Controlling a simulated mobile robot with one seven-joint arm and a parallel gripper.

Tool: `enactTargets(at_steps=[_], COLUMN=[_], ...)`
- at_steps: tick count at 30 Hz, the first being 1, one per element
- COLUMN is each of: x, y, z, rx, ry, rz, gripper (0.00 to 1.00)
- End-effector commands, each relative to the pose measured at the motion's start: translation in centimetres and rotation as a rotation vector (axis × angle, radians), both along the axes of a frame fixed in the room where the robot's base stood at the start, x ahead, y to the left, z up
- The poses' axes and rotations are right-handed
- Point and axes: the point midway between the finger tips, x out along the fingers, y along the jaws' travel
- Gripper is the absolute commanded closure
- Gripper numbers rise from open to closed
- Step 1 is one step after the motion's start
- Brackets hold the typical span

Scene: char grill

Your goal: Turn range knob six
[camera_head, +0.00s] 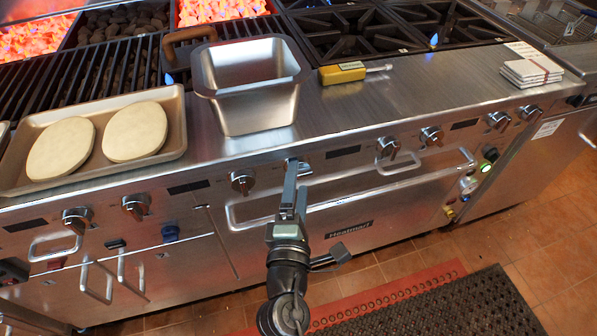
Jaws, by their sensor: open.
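A row of silver knobs runs along the front panel of the steel range. From the left, they include one knob (77,218), a second (136,206) and a third (243,182). A further knob (305,169) is partly hidden behind my gripper (291,168). More knobs follow to the right, including this one (388,147) and its neighbour (432,135). No number is readable, so I cannot tell which is knob six. My gripper points up at the partly hidden knob, with its fingers in front of or beside it. It is open; contact cannot be told.
A steel pan (250,85) stands on the counter above my gripper. A tray (178,150) with two dough rounds is at left. An oven-door handle (330,190) juts out below the knobs.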

Motion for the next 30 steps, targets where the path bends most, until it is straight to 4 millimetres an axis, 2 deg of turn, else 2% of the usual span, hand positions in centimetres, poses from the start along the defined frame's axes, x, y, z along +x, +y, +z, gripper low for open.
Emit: enactTargets(at_steps=[6,16,30], x=[1.7,1.9,1.8], y=[-0.1,-0.1,-0.2], z=[0.0,0.0,0.0], rx=[-0.001,-0.001,-0.001], ry=[0.001,0.001,0.001], rz=[0.000,0.000,-0.001], gripper=[0.10,0.12,0.95])
